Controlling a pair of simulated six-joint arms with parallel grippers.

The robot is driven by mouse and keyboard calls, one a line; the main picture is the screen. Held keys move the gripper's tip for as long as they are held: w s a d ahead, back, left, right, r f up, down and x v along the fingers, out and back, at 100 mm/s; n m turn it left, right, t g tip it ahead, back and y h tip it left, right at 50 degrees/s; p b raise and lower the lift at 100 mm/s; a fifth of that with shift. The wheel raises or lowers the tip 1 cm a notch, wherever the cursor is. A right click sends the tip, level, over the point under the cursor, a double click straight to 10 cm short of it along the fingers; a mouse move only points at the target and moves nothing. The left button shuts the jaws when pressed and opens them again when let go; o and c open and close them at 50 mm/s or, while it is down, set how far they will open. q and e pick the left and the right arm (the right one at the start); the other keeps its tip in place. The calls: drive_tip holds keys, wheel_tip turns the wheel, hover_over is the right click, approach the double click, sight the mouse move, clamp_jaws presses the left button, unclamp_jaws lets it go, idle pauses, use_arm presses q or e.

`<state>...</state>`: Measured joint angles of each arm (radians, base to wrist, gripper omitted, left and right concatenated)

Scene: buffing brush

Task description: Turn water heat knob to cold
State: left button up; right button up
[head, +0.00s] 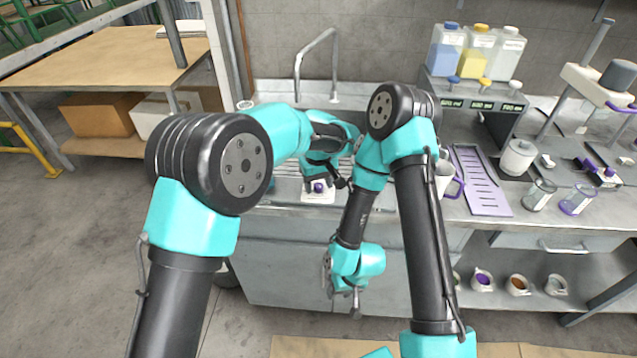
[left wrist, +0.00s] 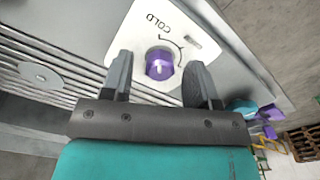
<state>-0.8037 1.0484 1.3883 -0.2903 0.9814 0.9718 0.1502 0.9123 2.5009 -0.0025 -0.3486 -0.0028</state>
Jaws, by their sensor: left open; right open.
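The water heat knob (left wrist: 160,65) is purple with a light pointer mark and sits on a white panel (left wrist: 128,45) printed "COLD" with a curved arrow. In the left wrist view my left gripper (left wrist: 160,78) is open, with one finger on each side of the knob. I cannot tell whether the fingers touch it. In the head view the knob (head: 318,187) shows just below my left gripper (head: 328,184), on the front of the sink counter. My right gripper (head: 344,300) hangs low in front of the cabinet, open and away from the knob.
A sink with a tall faucet (head: 318,62) stands behind the knob. A purple rack (head: 480,180), a white mug (head: 443,178) and beakers (head: 540,193) stand on the counter to the right. Reagent bottles (head: 475,50) are at the back right. Floor is clear at left.

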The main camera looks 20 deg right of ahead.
sight(318, 185)
use_arm(q)
wheel_tip(318, 185, up, 17)
drive_tip(key=shift+r, duration=0.2)
idle(0.6)
idle(0.3)
